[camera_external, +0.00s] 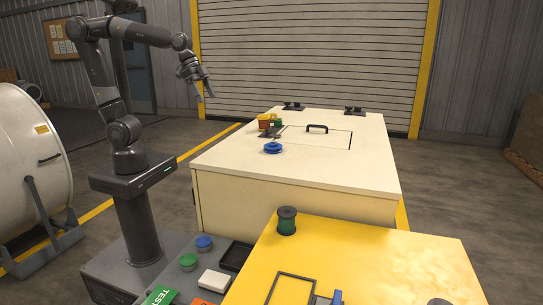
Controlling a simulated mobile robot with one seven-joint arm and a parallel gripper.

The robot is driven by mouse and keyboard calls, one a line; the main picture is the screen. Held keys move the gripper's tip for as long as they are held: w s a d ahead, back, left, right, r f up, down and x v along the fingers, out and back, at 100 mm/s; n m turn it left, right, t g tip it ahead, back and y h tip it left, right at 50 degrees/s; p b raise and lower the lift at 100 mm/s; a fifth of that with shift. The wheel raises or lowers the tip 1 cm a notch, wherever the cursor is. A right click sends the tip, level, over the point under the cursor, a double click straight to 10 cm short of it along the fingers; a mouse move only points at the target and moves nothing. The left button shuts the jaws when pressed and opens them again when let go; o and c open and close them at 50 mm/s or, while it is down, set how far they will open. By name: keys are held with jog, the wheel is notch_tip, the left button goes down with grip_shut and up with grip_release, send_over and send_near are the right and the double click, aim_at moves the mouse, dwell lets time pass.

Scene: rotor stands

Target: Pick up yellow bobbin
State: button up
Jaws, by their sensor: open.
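A small yellow piece (272,116), which may be the yellow bobbin, shows in a tight cluster on the far left part of the white cabinet top. It is too small to make out its shape, and its neighbours partly hide it. My gripper (205,93) is open and empty. It hangs in the air at the end of my raised arm, left of the cluster and higher in the picture, apart from everything.
An orange piece (264,124) and a green piece (278,122) crowd the yellow one. A blue spool (273,148) lies nearer on the cabinet top (340,172). A black handle (317,128) rises right of them. A green spool (287,221) stands on the yellow table (380,255).

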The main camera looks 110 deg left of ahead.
jog(key=w+a+f, duration=0.2)
jog(key=w+a, duration=0.6)
jog(key=a, duration=0.5)
send_near(266, 121)
jog(key=a, duration=0.3)
jog(key=x, duration=0.2)
jog(key=s+x, duration=0.1)
jog(key=x, duration=0.1)
jog(key=shift+w+f, duration=0.1)
jog(key=shift+f, duration=0.35)
jog(key=shift+d+x, duration=0.15)
jog(key=shift+x, duration=1.3)
jog(key=shift+d+x, duration=0.2)
jog(key=shift+x, duration=1.25)
jog(key=shift+c, duration=0.6)
jog(key=c, duration=1.1)
jog(key=shift+r, duration=0.1)
